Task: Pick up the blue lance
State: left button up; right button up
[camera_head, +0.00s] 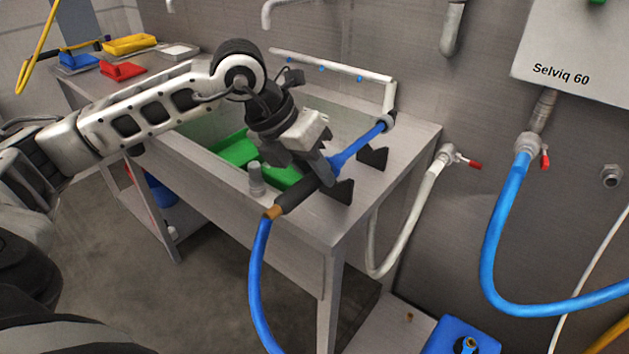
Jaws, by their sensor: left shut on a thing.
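The blue lance (357,147) lies at the right end of the sink counter, with a blue front part, a dark handle and a brass-coloured end joined to a blue hose (256,285). It lies across two black cradles, the nearer (340,191) and the farther (373,157). My left gripper (322,170) comes from above and is shut on the lance near its middle, where the dark handle meets the blue part. Its fingers partly hide the lance. I cannot tell whether the lance has lifted off the cradles. My right gripper is not in view.
The sink basin holds a green crate (236,148). A white pipe frame (330,66) stands behind it, close to the lance tip. A grey bottle-like fitting (256,179) stands at the front rim. Yellow (129,43) and red (122,70) trays lie far left. A blue hose (490,250) hangs right.

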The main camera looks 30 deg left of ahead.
pick_arm(q)
jog(key=s+d+r+p, duration=0.2)
jog(key=s+d+r, duration=0.1)
jog(key=s+r, duration=0.2)
jog(key=s+d+r+p, duration=0.1)
jog(key=s+d+r, duration=0.2)
jog(key=s+r, duration=0.3)
notch_tip(320, 180, up, 3)
jog(key=shift+s+d+r+p, duration=0.15)
jog(key=shift+s+d+p, duration=0.15)
jog(key=shift+d+p, duration=0.05)
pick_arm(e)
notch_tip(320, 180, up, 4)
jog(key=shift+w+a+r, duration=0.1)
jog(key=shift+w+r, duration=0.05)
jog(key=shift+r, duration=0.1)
